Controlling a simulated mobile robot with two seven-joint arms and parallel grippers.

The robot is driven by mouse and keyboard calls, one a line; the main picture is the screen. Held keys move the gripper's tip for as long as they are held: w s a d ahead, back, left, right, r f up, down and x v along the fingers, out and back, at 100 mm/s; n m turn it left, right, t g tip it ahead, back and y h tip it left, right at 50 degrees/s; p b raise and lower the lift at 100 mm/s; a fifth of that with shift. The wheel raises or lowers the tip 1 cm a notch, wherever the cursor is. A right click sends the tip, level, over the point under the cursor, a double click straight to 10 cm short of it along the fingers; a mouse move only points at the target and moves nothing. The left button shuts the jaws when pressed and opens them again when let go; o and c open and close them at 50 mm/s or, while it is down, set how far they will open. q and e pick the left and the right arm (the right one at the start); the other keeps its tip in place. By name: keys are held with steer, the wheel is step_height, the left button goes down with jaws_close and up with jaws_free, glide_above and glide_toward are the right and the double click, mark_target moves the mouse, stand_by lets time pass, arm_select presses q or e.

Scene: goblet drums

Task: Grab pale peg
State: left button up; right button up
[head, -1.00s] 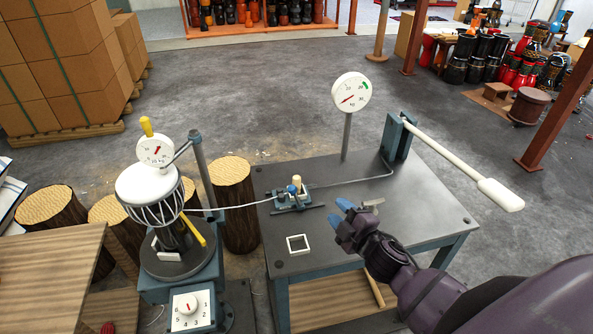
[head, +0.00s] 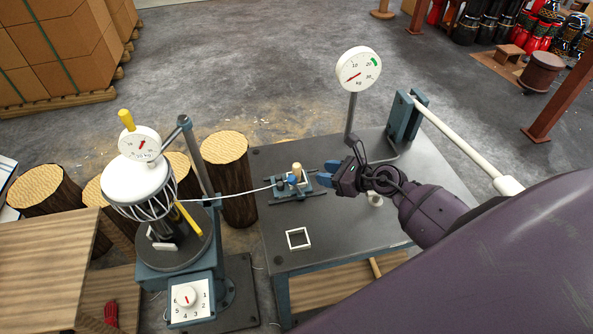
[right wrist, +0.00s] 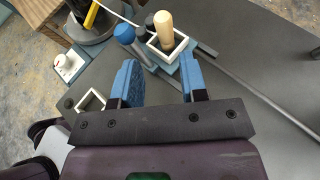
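The pale peg (head: 297,169) stands upright in a white square frame on a small blue fixture (head: 309,186) on the dark table. In the right wrist view the pale peg (right wrist: 164,28) stands ahead of my fingers, inside the white frame (right wrist: 170,50). My right gripper (head: 326,174) is just right of the fixture, its blue fingers pointing left at the peg. In the right wrist view my right gripper (right wrist: 160,82) is open and empty, with the peg beyond the fingertips. A blue peg (right wrist: 124,34) and a dark peg stand beside it. My left gripper is out of view.
An empty white square frame (head: 298,239) lies on the table (head: 345,235). A dial gauge (head: 358,69) on a post and a long white lever (head: 457,138) stand behind. A drum on a stand (head: 139,185) is at left, with a cord to the fixture.

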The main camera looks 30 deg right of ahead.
mark_target(297, 165)
steer(key=x, duration=1)
steer(key=shift+w+a, duration=0.1)
steer(key=shift+w, duration=0.3)
steer(key=shift+c, duration=0.5)
steer(key=c, duration=0.6)
